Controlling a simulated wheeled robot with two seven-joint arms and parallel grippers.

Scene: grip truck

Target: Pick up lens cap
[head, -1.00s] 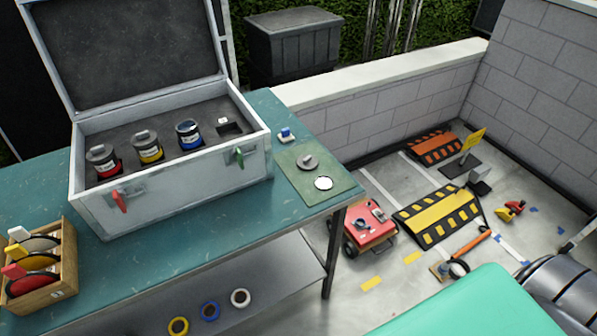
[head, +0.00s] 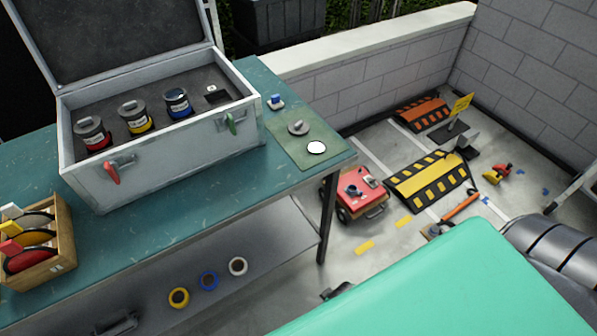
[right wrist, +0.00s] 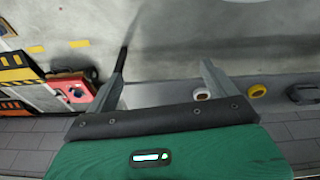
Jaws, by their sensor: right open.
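A grey disc with a small raised knob, which looks like the lens cap (head: 298,128), lies on a dark green mat (head: 285,152) at the right end of the workbench. A plain white disc (head: 316,147) lies close beside it on the mat. My right gripper (right wrist: 160,82) shows in the right wrist view with its two fingers spread and nothing between them. It is away from the lens cap, which that view does not show. My green right arm fills the lower right of the head view. My left gripper is not in view.
An open grey case (head: 150,163) with several lenses stands on the teal bench (head: 190,185). A small blue-and-white item (head: 276,102) lies behind the mat. A wooden filter rack (head: 45,265) stands at left. Tape rolls lie on the lower shelf; a red cart (head: 355,192) stands beside the bench.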

